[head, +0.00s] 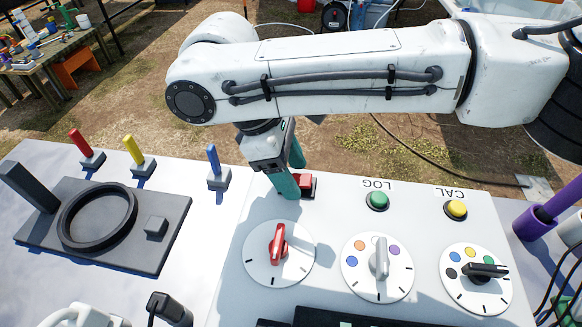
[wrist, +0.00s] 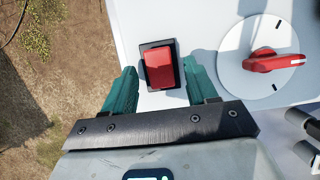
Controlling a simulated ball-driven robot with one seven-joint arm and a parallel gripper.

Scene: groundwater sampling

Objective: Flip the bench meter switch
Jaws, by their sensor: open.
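The bench meter switch (wrist: 159,68) is a red rocker in a black frame on the white panel. In the wrist view it lies between and just beyond my two teal fingertips. In the head view the red switch (head: 306,181) is partly hidden behind a finger at the panel's far edge. My gripper (head: 292,172) points down there, with its fingers apart and nothing between them that I can see held. It also shows in the wrist view (wrist: 163,82). I cannot tell whether the fingertips touch the switch or panel.
The white panel (head: 340,215) also carries a red-handled dial (head: 279,250), a grey-handled dial (head: 377,270), a black-handled dial (head: 476,282), a green LOG button (head: 377,200) and a yellow CAL button (head: 456,209). Red, yellow and blue levers stand left. A black ring fixture (head: 98,217) sits front left.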

